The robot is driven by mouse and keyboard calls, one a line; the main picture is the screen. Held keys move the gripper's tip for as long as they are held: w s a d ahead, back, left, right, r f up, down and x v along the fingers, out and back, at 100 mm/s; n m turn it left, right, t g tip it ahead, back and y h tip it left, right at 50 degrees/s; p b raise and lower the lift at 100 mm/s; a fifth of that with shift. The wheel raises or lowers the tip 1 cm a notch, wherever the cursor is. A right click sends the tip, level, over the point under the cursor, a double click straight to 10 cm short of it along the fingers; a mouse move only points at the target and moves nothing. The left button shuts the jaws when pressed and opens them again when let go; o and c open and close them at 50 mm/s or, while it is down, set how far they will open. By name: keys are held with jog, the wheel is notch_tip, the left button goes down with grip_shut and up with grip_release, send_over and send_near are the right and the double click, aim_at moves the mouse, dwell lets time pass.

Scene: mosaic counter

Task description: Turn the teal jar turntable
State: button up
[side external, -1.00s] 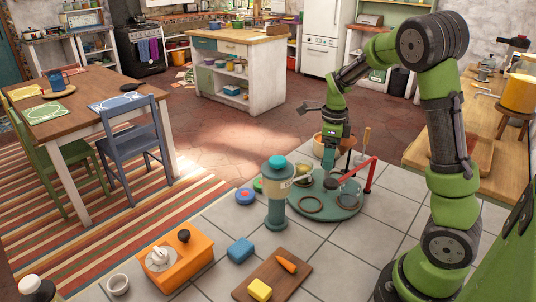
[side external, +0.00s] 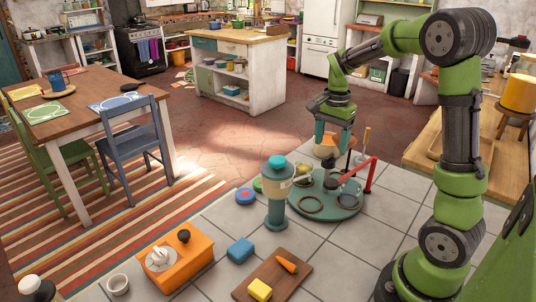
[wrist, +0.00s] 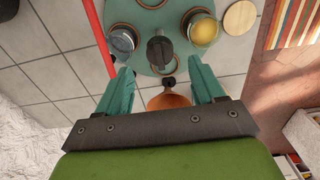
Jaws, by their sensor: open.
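The teal turntable (side external: 342,211) lies flat on the tiled counter and holds jars, rings and a dark upright handle or knob. In the wrist view the turntable (wrist: 141,22) fills the top middle, with a glass jar (wrist: 122,41) at left, a yellow-topped jar (wrist: 205,31) at right and a dark grey piece (wrist: 160,52) between them. My gripper (side external: 333,148) is above the far side of the turntable, pointing down. Its teal fingers are apart and empty in the wrist view (wrist: 161,76), clear of the jars.
A red bar (side external: 369,175) stands at the turntable's right edge. A teal grinder-like canister (side external: 277,195) stands close at its left. An orange bowl (wrist: 168,101) lies beyond the turntable. An orange box (side external: 175,262), blue block (side external: 240,250) and cutting board (side external: 285,283) sit nearer the camera.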

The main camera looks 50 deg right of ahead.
notch_tip(320, 180, up, 12)
jog(key=s+a+f+n+t+y, duration=0.1)
jog(key=s+a+n, duration=0.4)
jog(key=a, duration=0.5)
jog(key=s+a+f+n+t+y, duration=0.1)
jog(key=s+a+f+n+t, duration=0.2)
jog(key=a+n, duration=0.6)
jog(key=s+a+t, duration=0.2)
jog(key=t, duration=0.1)
jog(key=shift+f, duration=0.2)
jog(key=shift+a, duration=0.15)
